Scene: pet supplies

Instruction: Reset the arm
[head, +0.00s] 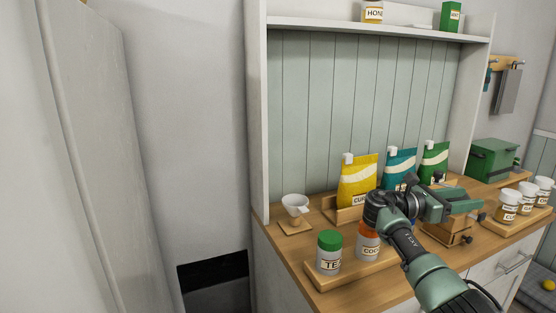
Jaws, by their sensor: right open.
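My right arm reaches in from the lower right over the wooden counter (290,247). Its wrist bends so that my right gripper (468,203) points to the right, above the counter in front of the pouches. The gripper is open and I see nothing held in it. A wooden box (447,231) shows behind and below it, partly hidden by the arm. My left gripper is not in view.
A green-lidded jar (329,253) and a partly hidden orange jar (367,242) stand on a front tray. Yellow (358,180), teal (399,166) and green (434,162) pouches stand behind. A white cup (295,206) is left; several jars (508,206) and a green box (492,160) are right.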

